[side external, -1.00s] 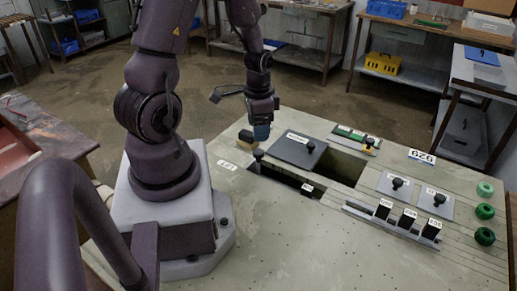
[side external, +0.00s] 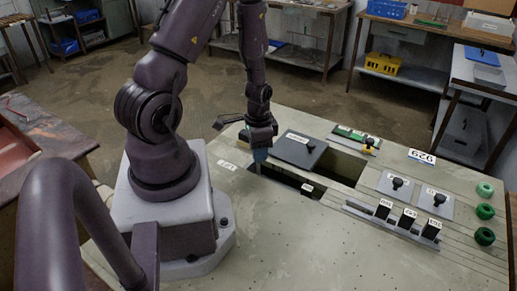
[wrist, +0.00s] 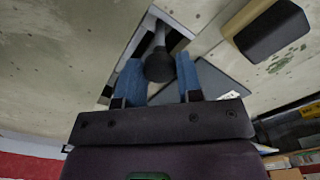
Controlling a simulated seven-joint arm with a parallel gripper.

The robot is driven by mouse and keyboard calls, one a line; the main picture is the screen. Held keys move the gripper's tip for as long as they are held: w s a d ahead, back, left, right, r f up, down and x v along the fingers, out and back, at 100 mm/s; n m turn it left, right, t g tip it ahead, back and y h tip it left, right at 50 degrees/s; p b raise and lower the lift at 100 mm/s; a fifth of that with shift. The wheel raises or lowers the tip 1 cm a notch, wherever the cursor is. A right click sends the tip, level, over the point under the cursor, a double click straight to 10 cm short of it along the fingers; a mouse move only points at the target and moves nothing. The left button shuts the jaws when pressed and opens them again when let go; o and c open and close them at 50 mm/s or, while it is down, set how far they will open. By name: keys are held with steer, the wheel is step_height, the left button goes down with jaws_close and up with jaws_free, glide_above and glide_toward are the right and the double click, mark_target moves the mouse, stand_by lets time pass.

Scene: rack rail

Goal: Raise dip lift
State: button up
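The dip lift's black round knob on its stem (wrist: 159,66) shows in the wrist view, standing at the end of a dark slot in the bench. My gripper (side external: 260,158) is low over that slot in the side view and hides the knob there. In the wrist view my gripper (wrist: 160,78) has its two blue fingers apart, one on each side of the knob. I cannot tell whether either finger touches it. A "LIFT" label (side external: 227,165) lies on the bench left of the slot.
A wood-and-black block (wrist: 266,28) is close by. Several black tabs (side external: 409,219) and green rings (side external: 485,212) are farther right.

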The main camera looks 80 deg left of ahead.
jaws_close()
steer(key=shift+r, duration=3)
steer(key=o, duration=0.6)
jaws_free()
steer(key=shift+c, duration=0.2)
step_height(320, 180, up, 13)
